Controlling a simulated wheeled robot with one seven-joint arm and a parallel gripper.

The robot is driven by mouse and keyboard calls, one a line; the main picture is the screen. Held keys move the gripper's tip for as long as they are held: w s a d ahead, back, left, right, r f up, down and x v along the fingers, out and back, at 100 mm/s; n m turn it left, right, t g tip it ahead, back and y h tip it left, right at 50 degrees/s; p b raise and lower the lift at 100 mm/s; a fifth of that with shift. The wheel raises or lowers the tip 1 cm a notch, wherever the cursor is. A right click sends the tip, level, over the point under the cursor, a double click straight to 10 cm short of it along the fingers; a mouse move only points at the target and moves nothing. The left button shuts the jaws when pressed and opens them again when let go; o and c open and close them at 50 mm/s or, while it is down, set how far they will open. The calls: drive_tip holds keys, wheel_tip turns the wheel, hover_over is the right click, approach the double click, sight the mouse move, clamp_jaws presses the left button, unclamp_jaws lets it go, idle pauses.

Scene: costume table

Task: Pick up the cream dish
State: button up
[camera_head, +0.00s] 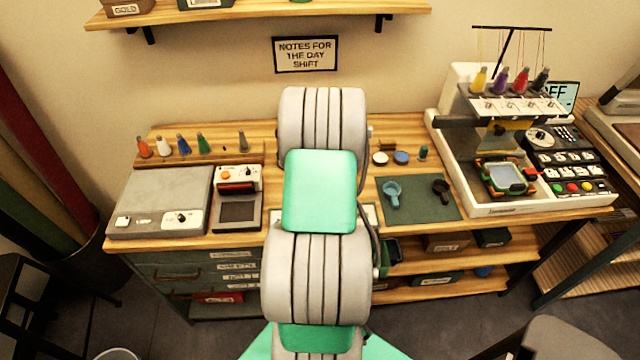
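A small round cream dish (380,158) sits on the wooden table (290,132), right of my arm and close to it. A small blue dish (401,157) is just right of it. My grey and green arm rises through the middle of the view and covers the centre of the table. My gripper is not visible, so I cannot tell where it is or whether it holds anything.
A dark green mat (419,205) with a blue scoop (392,194) and a black one (440,188) lies in front of the dishes. A large embroidery machine (500,130) stands right. Thread cones and a grey device (160,202) are left. A shelf (260,16) hangs above.

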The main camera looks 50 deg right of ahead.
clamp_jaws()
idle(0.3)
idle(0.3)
